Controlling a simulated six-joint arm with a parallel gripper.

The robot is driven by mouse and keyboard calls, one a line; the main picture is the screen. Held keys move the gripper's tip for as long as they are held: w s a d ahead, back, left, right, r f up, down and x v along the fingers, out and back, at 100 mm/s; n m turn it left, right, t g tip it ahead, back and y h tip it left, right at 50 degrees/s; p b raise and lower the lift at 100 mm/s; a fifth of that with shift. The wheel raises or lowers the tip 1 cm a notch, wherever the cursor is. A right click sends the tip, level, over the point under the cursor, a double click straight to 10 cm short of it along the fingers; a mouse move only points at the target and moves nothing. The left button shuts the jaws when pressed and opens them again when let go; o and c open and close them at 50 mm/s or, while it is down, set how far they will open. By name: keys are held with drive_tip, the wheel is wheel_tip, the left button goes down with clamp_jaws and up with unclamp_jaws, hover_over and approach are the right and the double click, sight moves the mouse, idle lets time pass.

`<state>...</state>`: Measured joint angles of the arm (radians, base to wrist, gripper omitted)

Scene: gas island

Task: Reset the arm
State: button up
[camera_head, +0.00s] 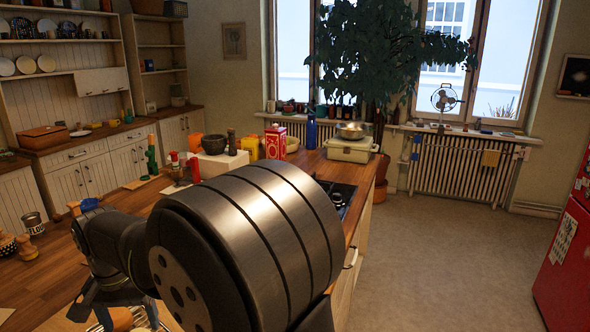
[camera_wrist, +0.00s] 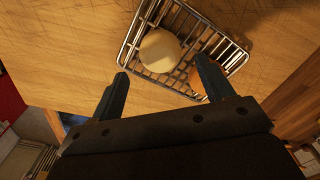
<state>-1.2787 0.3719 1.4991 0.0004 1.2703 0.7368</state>
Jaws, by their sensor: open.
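My arm fills the lower middle of the head view, with its large dark joint in front of the island. My gripper (camera_wrist: 161,66) is open in the wrist view, with its two dark fingers spread apart and nothing between them in its grasp. Beyond the fingertips, a wire rack (camera_wrist: 128,50) lies on the wooden worktop (camera_wrist: 60,50). A pale round thing (camera_wrist: 159,51) rests in it, and a small orange thing (camera_wrist: 195,78) is partly hidden behind the right finger. In the head view the gripper (camera_head: 112,308) shows low at the left, partly cut off.
The floor (camera_head: 440,245) at right is clear.

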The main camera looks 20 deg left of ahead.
wheel_tip(320, 180, down, 5)
drive_tip(key=shift+f, duration=0.2)
drive_tip(key=shift+r, duration=1.85)
